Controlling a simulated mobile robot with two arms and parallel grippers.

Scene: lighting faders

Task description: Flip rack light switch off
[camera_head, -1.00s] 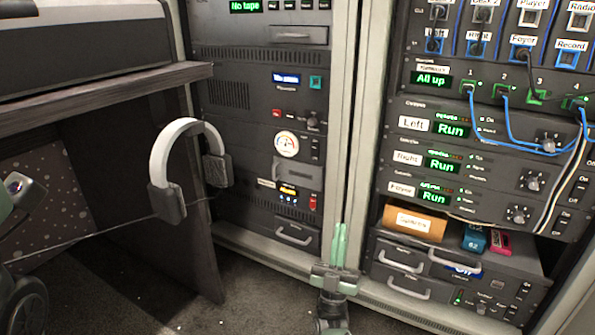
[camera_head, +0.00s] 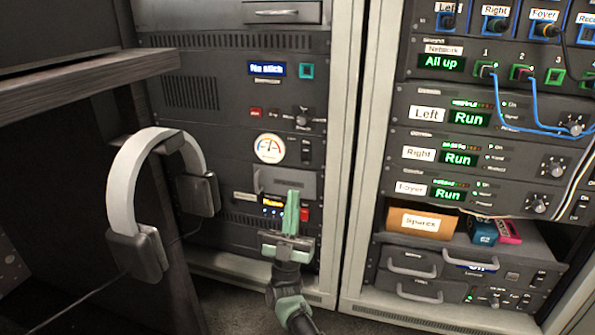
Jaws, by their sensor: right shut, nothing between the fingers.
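The left rack holds a panel with a small lit display (camera_head: 273,201) and a red switch (camera_head: 305,214) to its right. The labels there are too small to read, so I cannot tell for sure which switch is the rack light one. My right gripper (camera_head: 292,194) is shut and empty. Its green fingers point up in front of this panel and hide part of it, between the display and the red switch. I cannot tell whether the fingers touch the panel. My left gripper is not in view.
Headphones (camera_head: 124,190) hang at the left, beside a wooden desk (camera_head: 85,88). The right rack has amplifiers showing Run (camera_head: 469,118), blue cables (camera_head: 535,122), an orange Spares box (camera_head: 415,222) and drawers with handles (camera_head: 412,264). A pale post (camera_head: 377,150) stands between the racks.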

